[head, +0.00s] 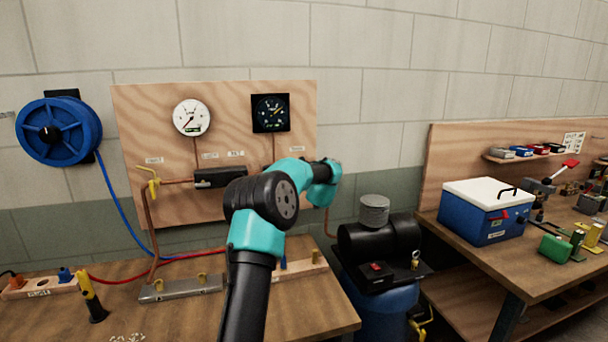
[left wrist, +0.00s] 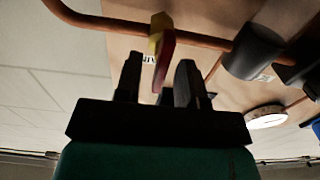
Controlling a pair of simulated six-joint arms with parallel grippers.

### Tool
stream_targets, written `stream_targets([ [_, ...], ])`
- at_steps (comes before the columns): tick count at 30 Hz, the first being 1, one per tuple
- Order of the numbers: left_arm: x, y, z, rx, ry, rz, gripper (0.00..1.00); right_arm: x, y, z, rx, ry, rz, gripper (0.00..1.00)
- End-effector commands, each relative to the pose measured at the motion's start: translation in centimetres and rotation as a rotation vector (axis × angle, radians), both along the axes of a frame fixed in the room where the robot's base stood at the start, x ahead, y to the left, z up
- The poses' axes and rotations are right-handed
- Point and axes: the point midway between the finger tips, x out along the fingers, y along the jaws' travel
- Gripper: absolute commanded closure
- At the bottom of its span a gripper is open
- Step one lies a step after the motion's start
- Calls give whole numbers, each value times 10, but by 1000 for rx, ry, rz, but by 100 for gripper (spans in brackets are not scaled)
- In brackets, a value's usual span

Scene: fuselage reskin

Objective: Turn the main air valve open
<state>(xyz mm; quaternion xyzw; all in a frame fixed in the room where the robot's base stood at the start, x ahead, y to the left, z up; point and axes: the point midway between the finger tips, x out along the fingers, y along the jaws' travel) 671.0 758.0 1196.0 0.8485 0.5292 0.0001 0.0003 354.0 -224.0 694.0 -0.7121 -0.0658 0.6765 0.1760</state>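The main air valve (head: 152,182) has a yellow handle and sits on the copper pipe at the left of the wooden board. In the left wrist view the valve (left wrist: 160,35) shows a yellow part with a dark red lever (left wrist: 164,65). My left gripper (left wrist: 160,80) is open, with its two dark fingers apart. The lever appears in line with the gap between them; contact is not visible, and the depth between them is unclear. In the head view a teal and black arm of mine crosses the middle, and no fingertips can be made out. My right gripper is not in view.
The black regulator (head: 220,177) is right of the valve, below a white gauge (head: 192,117) and a dark gauge (head: 271,112). A blue hose reel (head: 58,130) hangs at left. A compressor (head: 380,240) and a blue cooler (head: 480,225) stand at right.

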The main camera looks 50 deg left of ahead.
Motion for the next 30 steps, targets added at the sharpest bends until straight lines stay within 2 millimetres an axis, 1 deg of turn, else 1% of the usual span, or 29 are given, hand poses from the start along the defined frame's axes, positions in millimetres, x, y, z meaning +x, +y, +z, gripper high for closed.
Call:
stream_targets([
  [1,2,4,0,1,0,1,64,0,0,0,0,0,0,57],
  [5,5,9,0,1,0,-1,64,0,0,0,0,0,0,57],
  [14,5,10,0,1,0,-1,64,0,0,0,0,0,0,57],
  [25,5,10,0,1,0,-1,99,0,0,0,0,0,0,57],
  [30,5,10,0,1,0,-1,100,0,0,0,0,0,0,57],
])
